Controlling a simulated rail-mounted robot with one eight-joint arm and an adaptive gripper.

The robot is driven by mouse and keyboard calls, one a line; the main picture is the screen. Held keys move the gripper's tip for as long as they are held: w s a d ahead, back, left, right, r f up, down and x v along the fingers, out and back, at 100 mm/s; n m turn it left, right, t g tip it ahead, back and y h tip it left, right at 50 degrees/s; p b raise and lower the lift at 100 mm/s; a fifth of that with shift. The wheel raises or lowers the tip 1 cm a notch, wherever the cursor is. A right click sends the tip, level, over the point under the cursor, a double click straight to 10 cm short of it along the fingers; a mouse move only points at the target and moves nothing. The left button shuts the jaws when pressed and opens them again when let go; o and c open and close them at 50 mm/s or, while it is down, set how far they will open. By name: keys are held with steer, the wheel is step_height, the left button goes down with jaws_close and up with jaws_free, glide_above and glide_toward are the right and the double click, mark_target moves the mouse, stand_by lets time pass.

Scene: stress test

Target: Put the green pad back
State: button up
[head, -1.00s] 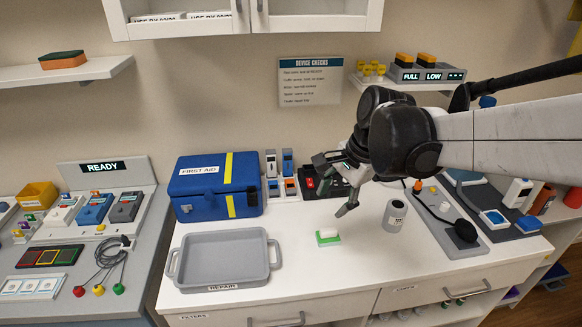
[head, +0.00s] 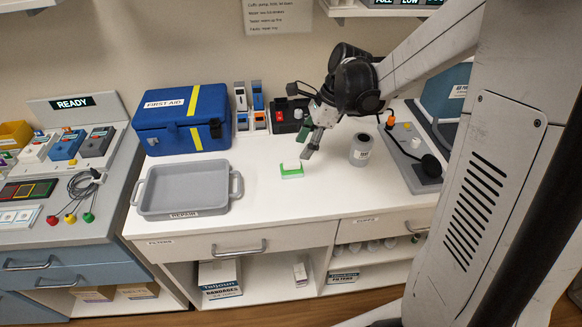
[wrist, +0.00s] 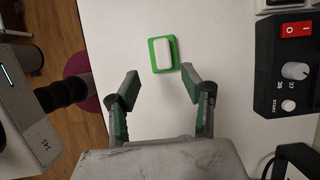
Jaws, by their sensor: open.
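A green pad (head: 292,175) lies on the white counter (head: 270,210), with a white block (head: 291,167) on top of it. In the wrist view the green pad (wrist: 154,60) shows as a rim around the white block (wrist: 164,51). My gripper (head: 305,145) is open and empty, just behind and to the right of the pad in the head view. In the wrist view the pad lies ahead of my open fingers (wrist: 160,82), roughly in line with the gap between them. I cannot tell how high the fingers are above the counter.
A grey tray (head: 143,193) marked REPAIR stands left of the pad and a grey canister (head: 361,150) stands right. Behind are a blue first aid box (head: 165,127) and a black device (wrist: 296,70). A dark holder with coloured panels (head: 10,192) lies on the left bench.

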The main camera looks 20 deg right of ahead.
mark_target(291, 162)
steer(key=shift+x, duration=1.25)
steer(key=shift+w+x, duration=0.15)
steer(key=shift+x, duration=1.15)
steer(key=shift+w+x, duration=0.15)
steer(key=shift+x, duration=1.15)
steer(key=shift+a+r, duration=0.1)
steer(key=shift+a, duration=0.05)
steer(key=c, duration=0.9)
steer(key=shift+r, duration=0.2)
step_height(291, 162, up, 4)
steer(key=shift+r, duration=0.1)
jaws_close()
steer(key=a+r, duration=0.6)
steer(key=a, duration=0.5)
steer(key=shift+a+r, duration=0.25)
steer(key=shift+a, duration=0.1)
